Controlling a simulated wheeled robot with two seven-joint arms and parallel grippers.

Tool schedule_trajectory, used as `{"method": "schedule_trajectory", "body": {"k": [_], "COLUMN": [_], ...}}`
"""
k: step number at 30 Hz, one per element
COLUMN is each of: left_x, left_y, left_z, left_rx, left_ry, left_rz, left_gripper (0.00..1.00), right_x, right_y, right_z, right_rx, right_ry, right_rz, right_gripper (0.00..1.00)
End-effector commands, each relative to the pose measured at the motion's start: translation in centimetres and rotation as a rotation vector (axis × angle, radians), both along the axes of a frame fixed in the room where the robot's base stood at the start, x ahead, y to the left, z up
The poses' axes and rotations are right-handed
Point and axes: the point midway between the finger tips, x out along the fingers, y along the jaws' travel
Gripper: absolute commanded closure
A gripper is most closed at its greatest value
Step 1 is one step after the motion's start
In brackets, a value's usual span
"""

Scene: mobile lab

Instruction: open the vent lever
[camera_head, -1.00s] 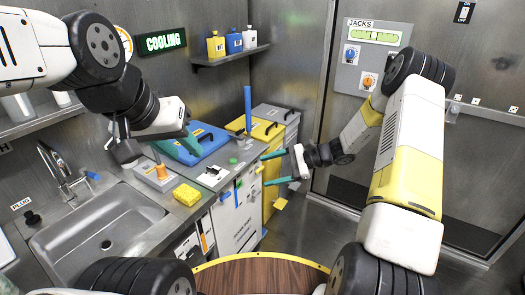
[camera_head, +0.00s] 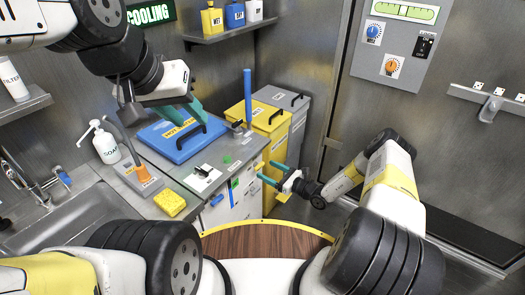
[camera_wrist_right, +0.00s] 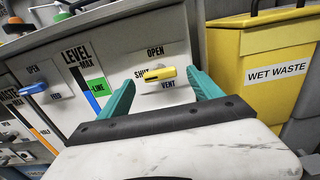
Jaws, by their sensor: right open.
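The vent lever (camera_wrist_right: 160,74) is a small yellow handle on the white cabinet front. It lies roughly level, beside the word SHUT, with OPEN above and VENT below. In the right wrist view my right gripper (camera_wrist_right: 161,84) is open, with its teal fingers on either side of the lever; no grip on it shows. In the head view the right gripper (camera_head: 269,173) is at the cabinet front, and I cannot make out the lever there.
A blue lever (camera_wrist_right: 34,88) and a level gauge (camera_wrist_right: 90,85) are left of the vent lever. The yellow wet waste bin (camera_wrist_right: 268,62) stands close on the right. A round wooden table top (camera_head: 265,243) is in front of me. A sponge (camera_head: 170,203) lies on the counter.

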Motion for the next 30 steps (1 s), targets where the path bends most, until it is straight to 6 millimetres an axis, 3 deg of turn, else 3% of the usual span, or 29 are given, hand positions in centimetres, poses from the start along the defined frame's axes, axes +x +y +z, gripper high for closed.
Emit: {"method": "schedule_trajectory", "body": {"k": [7, 17, 20, 27, 30], "left_x": [0.0, 0.0, 0.0, 0.0, 0.0], "left_y": [0.0, 0.0, 0.0, 0.0, 0.0], "left_z": [0.0, 0.0, 0.0, 0.0, 0.0], "left_rx": [0.0, 0.0, 0.0, 0.0, 0.0], "left_ry": [0.0, 0.001, 0.001, 0.001, 0.0], "left_rz": [0.0, 0.0, 0.0, 0.0, 0.0], "left_gripper": [0.64, 0.64, 0.64, 0.64, 0.64], "right_x": [1.9, 2.2, 2.1, 2.1, 2.1], "right_y": [2.5, 3.0, 3.0, 2.9, 2.9], "right_z": [0.1, 0.0, 0.1, 0.1, 0.1], "right_rx": [-0.001, -0.001, -0.001, -0.001, 0.007], "right_ry": [-0.001, -0.001, -0.001, -0.001, 0.01], "right_rz": [0.001, 0.001, 0.001, 0.001, 0.0], "right_gripper": [0.25, 0.25, 0.41, 0.88, 0.88]}}
